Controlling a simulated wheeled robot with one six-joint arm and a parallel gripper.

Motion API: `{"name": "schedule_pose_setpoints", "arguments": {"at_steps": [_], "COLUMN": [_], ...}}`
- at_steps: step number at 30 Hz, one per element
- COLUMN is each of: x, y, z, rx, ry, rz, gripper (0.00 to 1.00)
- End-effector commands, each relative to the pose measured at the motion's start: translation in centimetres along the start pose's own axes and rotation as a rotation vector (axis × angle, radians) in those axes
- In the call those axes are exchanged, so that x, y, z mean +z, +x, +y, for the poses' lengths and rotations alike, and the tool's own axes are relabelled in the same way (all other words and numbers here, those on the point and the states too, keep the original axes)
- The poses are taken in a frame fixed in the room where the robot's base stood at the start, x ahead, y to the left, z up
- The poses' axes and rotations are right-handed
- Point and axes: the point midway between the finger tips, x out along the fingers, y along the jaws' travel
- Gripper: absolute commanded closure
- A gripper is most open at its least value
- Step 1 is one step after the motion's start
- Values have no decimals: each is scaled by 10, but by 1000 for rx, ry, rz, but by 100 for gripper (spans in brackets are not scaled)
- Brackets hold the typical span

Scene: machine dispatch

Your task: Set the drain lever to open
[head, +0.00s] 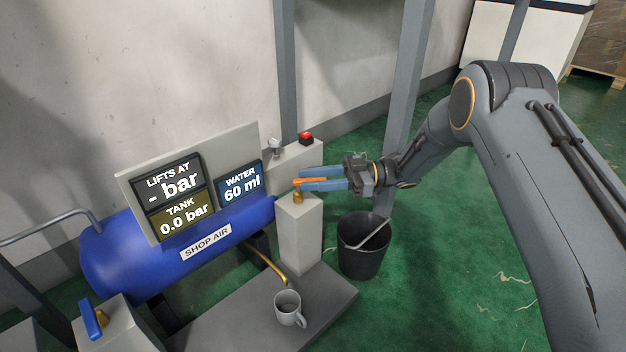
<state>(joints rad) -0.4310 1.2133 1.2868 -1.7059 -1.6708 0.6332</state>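A small orange lever (308,181) sits on a brass valve (297,197) on top of a grey pedestal (300,238), right of the blue tank. No label on it is readable, and I cannot tell its setting. My gripper (315,179) comes in from the right, with its blue fingers on either side of the orange lever. The fingers look apart, and I cannot tell whether they touch the lever. A second lever, blue (91,318), stands on another pedestal at the lower left.
The blue tank (110,262) carries displays reading "- bar", "0.0 bar" and "60 ml". A brass pipe (268,264) ends near a white mug (288,309) on the grey base plate. A black bucket (362,262) and a grey post (407,90) stand nearby. A red button (306,138) is behind.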

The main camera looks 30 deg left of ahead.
Motion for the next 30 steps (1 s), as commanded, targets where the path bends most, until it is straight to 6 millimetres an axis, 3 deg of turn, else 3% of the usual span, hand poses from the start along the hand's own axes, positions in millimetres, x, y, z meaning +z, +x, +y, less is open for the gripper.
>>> {"name": "schedule_pose_setpoints", "arguments": {"at_steps": [10,21,30], "x": [0,0,0], "y": [-13,-69,-85], "z": [0,0,0], "rx": [8,9,7], "ry": [2,1,1], "rz": [0,1,0], "gripper": [67,67,67]}}
